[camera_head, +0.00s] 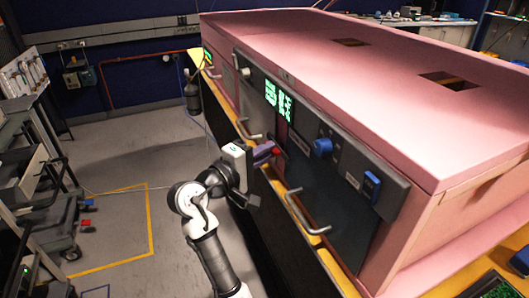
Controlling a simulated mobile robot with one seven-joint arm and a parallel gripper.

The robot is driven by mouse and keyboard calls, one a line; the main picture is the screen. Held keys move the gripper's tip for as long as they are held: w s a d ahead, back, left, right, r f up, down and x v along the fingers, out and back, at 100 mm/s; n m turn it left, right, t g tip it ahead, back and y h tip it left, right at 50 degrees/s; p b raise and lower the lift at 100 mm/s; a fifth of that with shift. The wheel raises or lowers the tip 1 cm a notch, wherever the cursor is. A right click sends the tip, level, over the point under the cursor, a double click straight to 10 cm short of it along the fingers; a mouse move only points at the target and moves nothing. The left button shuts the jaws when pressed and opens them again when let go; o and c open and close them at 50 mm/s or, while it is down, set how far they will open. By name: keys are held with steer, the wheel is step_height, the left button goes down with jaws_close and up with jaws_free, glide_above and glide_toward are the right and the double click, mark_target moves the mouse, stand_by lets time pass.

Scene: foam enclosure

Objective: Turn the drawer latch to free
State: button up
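The pink enclosure (400,110) has a dark front with drawers and bar handles, including a near handle (306,214) and a farther one (247,131). A small purple piece with a red end (266,152) shows at the front, right beside my gripper (254,168). I cannot tell for sure whether it is the drawer latch or whether the gripper touches it. My white and grey arm reaches up from the bottom to the front. The fingers are small and partly hidden, so their opening is unclear.
A blue knob (322,147) and a blue switch (371,185) stick out of the front panel, right of a green-lit display (278,100). A yellow ledge (285,190) runs below. A cart (60,215) stands at left; the grey floor between is open.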

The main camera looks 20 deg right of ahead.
steer(key=shift+f+b, duration=0.15)
steer(key=shift+b, duration=0.2)
jaws_close()
steer(key=m+g+h+b, duration=0.2)
steer(key=m+b, duration=0.5)
steer(key=b, duration=0.1)
steer(key=m+g+h+b, duration=0.2)
steer(key=m+b, duration=0.5)
steer(key=b, duration=0.2)
steer(key=w+m+g+h+b, duration=0.1)
steer(key=m+g+h+b, duration=0.1)
steer(key=m+b, duration=0.6)
steer(key=shift+f+g+b, duration=0.3)
steer(key=shift+f, duration=0.1)
steer(key=shift+r+m, duration=0.1)
steer(key=shift+m, duration=0.2)
steer(key=o, duration=0.6)
jaws_free()
steer(key=shift+o, duration=0.2)
